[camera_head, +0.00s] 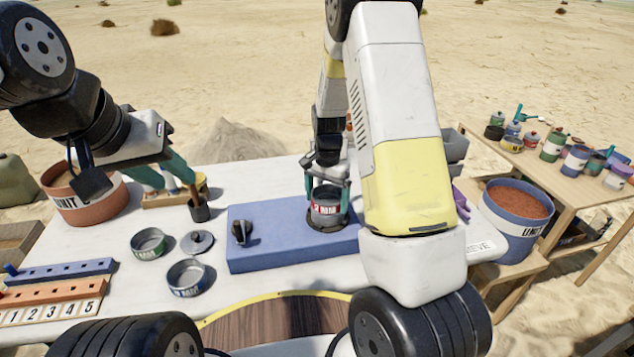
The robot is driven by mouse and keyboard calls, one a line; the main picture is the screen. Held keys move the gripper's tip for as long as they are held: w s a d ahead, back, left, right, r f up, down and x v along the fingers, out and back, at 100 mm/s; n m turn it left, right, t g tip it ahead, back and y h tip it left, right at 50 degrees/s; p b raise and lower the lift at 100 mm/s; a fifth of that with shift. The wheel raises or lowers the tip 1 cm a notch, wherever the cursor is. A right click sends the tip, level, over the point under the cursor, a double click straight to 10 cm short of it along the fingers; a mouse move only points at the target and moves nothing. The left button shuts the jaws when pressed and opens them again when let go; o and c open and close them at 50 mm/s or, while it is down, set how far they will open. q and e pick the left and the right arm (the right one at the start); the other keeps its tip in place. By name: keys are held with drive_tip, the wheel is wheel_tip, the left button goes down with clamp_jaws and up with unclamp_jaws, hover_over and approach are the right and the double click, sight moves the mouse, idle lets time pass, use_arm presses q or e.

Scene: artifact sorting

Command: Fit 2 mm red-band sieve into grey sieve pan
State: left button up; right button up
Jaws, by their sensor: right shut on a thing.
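The red-band sieve (326,209) is a small round metal sieve with a red label, upright over the right part of the blue shaker base (280,250). My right gripper (327,193) is shut on it from above, with a teal finger on each side. A dark round rim (325,227) shows just under the sieve. The grey pan's walls are mostly hidden there, and I cannot tell if the sieve is seated. My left gripper (168,183) appears open, its teal fingers apart above the table's back left, near a dark cup (199,211).
A green-band sieve (148,244), a blue-band sieve (186,278) and a grey lid (197,242) lie left of the shaker base. An orange bucket (85,207) stands at left, a blue bucket (516,222) at right. Numbered racks (55,290) lie front left.

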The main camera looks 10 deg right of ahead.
drive_tip(key=o, duration=1.2)
drive_tip(key=shift+f, duration=0.1)
drive_tip(key=shift+c, duration=0.2)
wheel_tip(320, 180, up, 8)
drive_tip(key=s+r+n+t+y, duration=0.1)
drive_tip(key=s+r+n+t, duration=0.1)
drive_tip(key=s+r, duration=0.5)
drive_tip(key=s+r+n+t+y, duration=0.1)
drive_tip(key=s+r+n, duration=0.25)
drive_tip(key=r, duration=0.55)
drive_tip(key=s+a+r+n+t, duration=0.1)
drive_tip(key=s+r+n+t, duration=0.2)
drive_tip(key=s, duration=1)
drive_tip(key=shift+a+r, duration=0.25)
drive_tip(key=shift+r, duration=0.45)
